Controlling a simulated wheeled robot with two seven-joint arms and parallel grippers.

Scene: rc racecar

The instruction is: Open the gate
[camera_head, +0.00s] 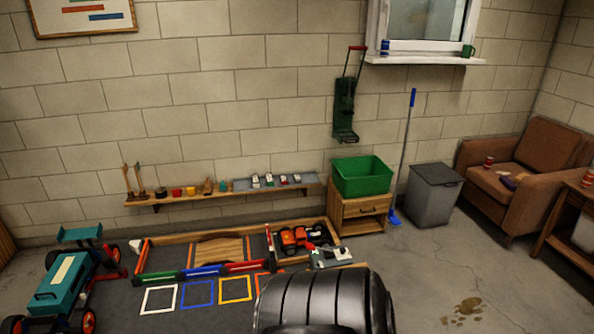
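A toy track pen with low wooden walls (190,237) lies on the floor by the wall. A thin red, black and white bar (270,246) stands between its ramp part and the part holding an orange-red toy car (295,238); it looks like the gate and appears closed across that gap. A grey and white gripper (331,257), seemingly my right one, is just right of the car, beyond my black arm link. Its fingers are too small to read. My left gripper is not in view.
Red, blue and green edging (203,271) runs along the pen's front, with coloured squares (198,292) on the dark mat. A teal toy vehicle (62,285) stands at left. A wooden cabinet (359,213) with a green bin (362,175) stands behind the gripper.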

